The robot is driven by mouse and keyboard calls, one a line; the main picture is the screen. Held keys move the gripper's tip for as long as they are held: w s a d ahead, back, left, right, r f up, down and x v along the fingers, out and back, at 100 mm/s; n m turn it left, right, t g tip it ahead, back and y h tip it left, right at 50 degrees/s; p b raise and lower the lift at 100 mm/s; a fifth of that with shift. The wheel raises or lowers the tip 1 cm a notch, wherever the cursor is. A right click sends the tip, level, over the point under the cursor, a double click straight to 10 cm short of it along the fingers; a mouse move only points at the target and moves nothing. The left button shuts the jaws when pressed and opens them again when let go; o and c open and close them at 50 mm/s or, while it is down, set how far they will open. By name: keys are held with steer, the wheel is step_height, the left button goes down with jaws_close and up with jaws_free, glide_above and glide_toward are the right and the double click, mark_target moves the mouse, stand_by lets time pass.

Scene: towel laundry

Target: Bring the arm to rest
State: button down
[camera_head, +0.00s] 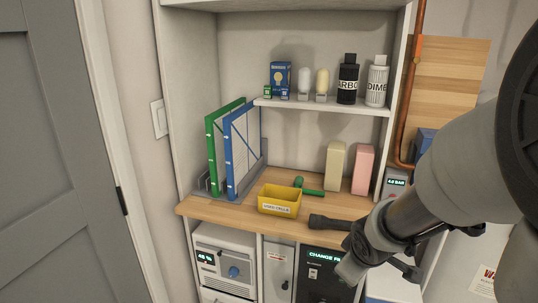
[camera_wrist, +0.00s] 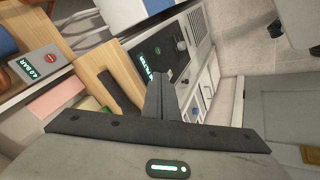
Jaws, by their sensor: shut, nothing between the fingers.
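My arm comes in from the right in the head view, and its wrist end hangs in front of the wooden counter (camera_head: 225,212). My gripper shows in the wrist view (camera_wrist: 160,82) with its fingers together and nothing between them. In that view it stands out over the front of the cabinets below the counter, apart from them as far as I can tell. In the head view the arm's wrist hides part of the dark panel (camera_head: 318,280) and the counter's right end.
A yellow bin (camera_head: 280,203), a green-handled tool (camera_head: 310,190) and a black flashlight-like object (camera_head: 328,222) lie on the counter. Binders (camera_head: 240,150) stand at left; bottles (camera_head: 347,80) stand on the shelf above. A grey door (camera_head: 50,170) is at far left.

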steer(key=s+a+r+m+y, duration=0.1)
steer(key=s+a+r+m, duration=0.25)
steer(key=s+r, duration=0.4)
steer(key=s+a+r+m, duration=0.3)
steer(key=s+r+m, duration=0.2)
steer(key=s+r, duration=0.3)
step_height(320, 180, up, 13)
steer(key=s+p, duration=0.1)
steer(key=p, duration=1.3)
steer(key=shift+s+d+g, duration=0.15)
steer(key=shift+d+g, duration=0.05)
steer(key=shift+g, duration=0.2)
steer(key=shift+d, duration=0.15)
